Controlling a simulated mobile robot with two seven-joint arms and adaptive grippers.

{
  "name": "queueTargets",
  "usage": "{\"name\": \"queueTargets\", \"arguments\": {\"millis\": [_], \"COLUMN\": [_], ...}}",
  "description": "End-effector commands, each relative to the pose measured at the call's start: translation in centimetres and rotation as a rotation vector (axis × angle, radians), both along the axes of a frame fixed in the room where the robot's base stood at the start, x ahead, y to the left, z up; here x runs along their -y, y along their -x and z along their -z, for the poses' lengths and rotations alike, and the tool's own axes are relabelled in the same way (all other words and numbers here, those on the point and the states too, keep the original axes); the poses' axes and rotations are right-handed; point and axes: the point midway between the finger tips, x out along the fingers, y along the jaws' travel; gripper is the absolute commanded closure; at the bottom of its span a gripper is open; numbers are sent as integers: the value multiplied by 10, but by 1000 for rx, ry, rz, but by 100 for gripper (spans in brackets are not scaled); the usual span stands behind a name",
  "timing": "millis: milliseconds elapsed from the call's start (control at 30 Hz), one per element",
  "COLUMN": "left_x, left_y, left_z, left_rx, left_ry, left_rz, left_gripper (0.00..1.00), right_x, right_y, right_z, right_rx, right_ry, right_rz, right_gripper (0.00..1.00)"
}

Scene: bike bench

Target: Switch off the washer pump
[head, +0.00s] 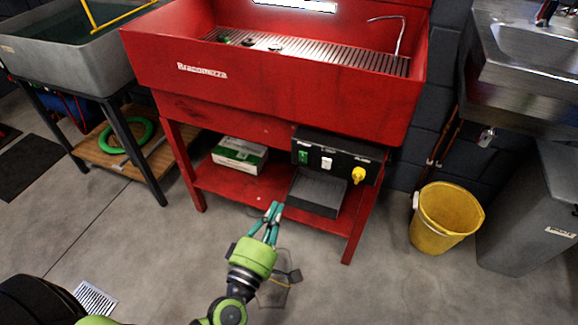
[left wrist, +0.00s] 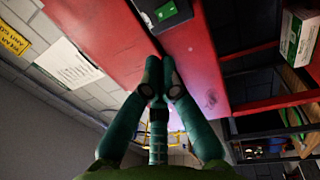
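The red washer (head: 270,115) has a black control box (head: 343,164) on its front right, under the basin. The box carries a green switch (head: 303,157), a white switch (head: 327,162) and a yellow knob (head: 358,175). The labels are too small to read, and I cannot tell which control is the pump's. My left gripper (head: 275,208) is below and left of the box, apart from it. In the left wrist view its teal fingertips (left wrist: 161,72) are together with nothing between them. A dark panel with a green part (left wrist: 166,12) shows beyond them. My right gripper is out of view.
A grey tray (head: 318,190) and a white-green carton (head: 240,155) sit on the washer's lower shelf. A yellow bucket (head: 445,218) and a grey bin (head: 535,215) stand at right. A grey sink (head: 75,75) stands at left. The floor in front is mostly clear.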

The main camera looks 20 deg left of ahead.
Motion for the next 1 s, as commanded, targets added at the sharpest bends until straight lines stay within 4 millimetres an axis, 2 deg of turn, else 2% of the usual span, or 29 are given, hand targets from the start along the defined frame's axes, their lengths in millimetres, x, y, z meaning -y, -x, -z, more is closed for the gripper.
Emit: {"name": "queueTargets", "arguments": {"millis": [367, 533, 667, 1000], "left_x": [-1, -1, 0, 3], "left_y": [0, -11, -33, -104], "left_z": [-4, -6, -10, -18], "left_rx": [8, 10, 12, 11], "left_ry": [19, 17, 18, 18], "left_rz": [-3, -6, -6, -4], "left_gripper": [100, 100, 100, 100], "right_x": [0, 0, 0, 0], "right_y": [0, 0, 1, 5], "right_z": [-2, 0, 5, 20], "right_rx": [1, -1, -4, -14], "right_ry": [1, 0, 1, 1], "right_rz": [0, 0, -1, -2], "right_gripper": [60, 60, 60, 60]}}
